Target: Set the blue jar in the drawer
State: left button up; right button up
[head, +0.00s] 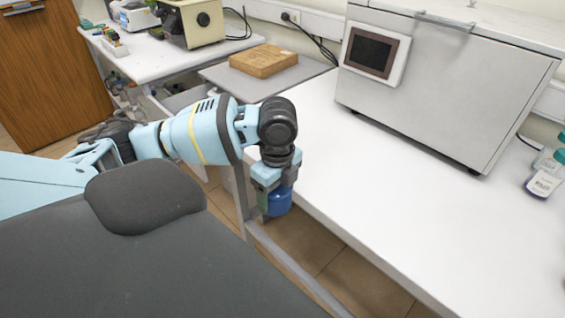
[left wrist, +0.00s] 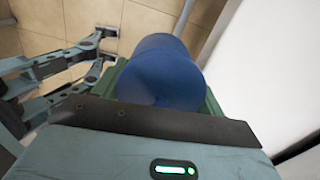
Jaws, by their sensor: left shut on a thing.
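The blue jar (head: 281,201) is held by my left gripper (head: 270,196), just off the front edge of the white table in the head view. In the left wrist view the jar (left wrist: 160,72) fills the middle, between the green finger pads of the left gripper (left wrist: 160,90). The jar hangs below the wrist, beside the table edge and over the tiled floor. Part of it is hidden by the fingers. I cannot make out an open drawer for certain in either view. My right gripper is not in view in the head view.
The white table (head: 400,215) has wide free room in front of a grey machine with a dark screen (head: 445,85). Bottles (head: 545,176) stand at the far right. A wooden block (head: 263,61) lies on a grey slab at the back. A table leg (head: 240,195) stands near my arm.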

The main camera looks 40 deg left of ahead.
pick_arm(q)
jog(key=s+d+f+n, duration=0.3)
jog(key=d+f+n, duration=0.2)
jog(key=n, duration=0.4)
jog(key=s+d+f+n+p, duration=0.1)
jog(key=s+d+f+n, duration=0.2)
jog(key=d+f+n, duration=0.3)
jog(key=n, duration=0.3)
jog(key=shift+s+d, duration=0.2)
jog(key=shift+d, duration=0.1)
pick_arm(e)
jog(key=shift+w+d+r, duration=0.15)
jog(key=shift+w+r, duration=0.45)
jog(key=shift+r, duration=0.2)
pick_arm(q)
jog(key=shift+a, duration=0.1)
